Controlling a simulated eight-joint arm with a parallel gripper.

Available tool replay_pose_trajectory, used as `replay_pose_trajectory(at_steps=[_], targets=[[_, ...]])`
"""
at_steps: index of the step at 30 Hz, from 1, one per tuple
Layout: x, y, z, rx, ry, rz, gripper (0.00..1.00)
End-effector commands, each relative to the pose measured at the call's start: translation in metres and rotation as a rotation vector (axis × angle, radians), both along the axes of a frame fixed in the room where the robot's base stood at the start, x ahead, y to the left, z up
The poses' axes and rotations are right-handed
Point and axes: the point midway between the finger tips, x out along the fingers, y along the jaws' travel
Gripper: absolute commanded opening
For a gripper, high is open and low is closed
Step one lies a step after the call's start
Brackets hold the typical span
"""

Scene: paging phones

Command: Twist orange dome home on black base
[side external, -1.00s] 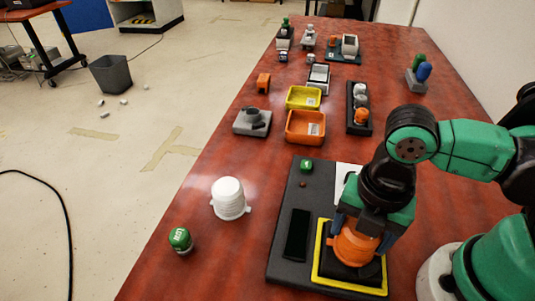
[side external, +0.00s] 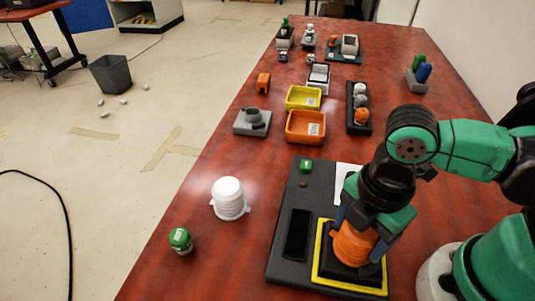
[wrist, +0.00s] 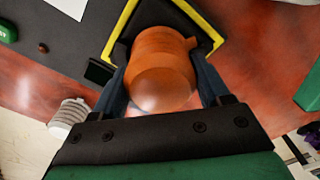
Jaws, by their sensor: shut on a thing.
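The orange dome (side external: 352,246) sits upright on the black base (side external: 330,268), inside a yellow square frame (side external: 318,270). My gripper (side external: 362,232) comes down from above and is shut on the dome, with one finger on each side. In the wrist view the orange dome (wrist: 160,70) fills the space between the two fingers of my gripper (wrist: 165,88), and a small lug shows on its upper right. The contact between dome and base is mostly hidden by the dome and fingers.
A white ribbed dome (side external: 229,197) and a green-capped jar (side external: 181,240) stand to the left. Yellow (side external: 303,97) and orange (side external: 305,126) bins stand farther back.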

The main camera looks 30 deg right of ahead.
Motion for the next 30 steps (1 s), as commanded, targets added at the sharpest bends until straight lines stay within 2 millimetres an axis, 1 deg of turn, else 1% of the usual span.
replay_pose_trajectory(at_steps=[3, 11, 15, 17, 25, 30], targets=[[0.0000, 0.0000, 0.0000, 0.000, 0.000, -0.086, 0.29], [0.0000, 0.0000, 0.0000, 0.000, 0.000, -0.113, 0.29], [0.0000, 0.0000, 0.0000, 0.000, 0.000, -0.255, 0.29], [0.0000, 0.0000, 0.0000, 0.000, 0.000, -0.292, 0.29], [0.0000, 0.0000, 0.0000, 0.000, 0.000, -0.323, 0.29], [0.0000, 0.0000, 0.0000, 0.000, 0.000, -0.486, 0.29]])
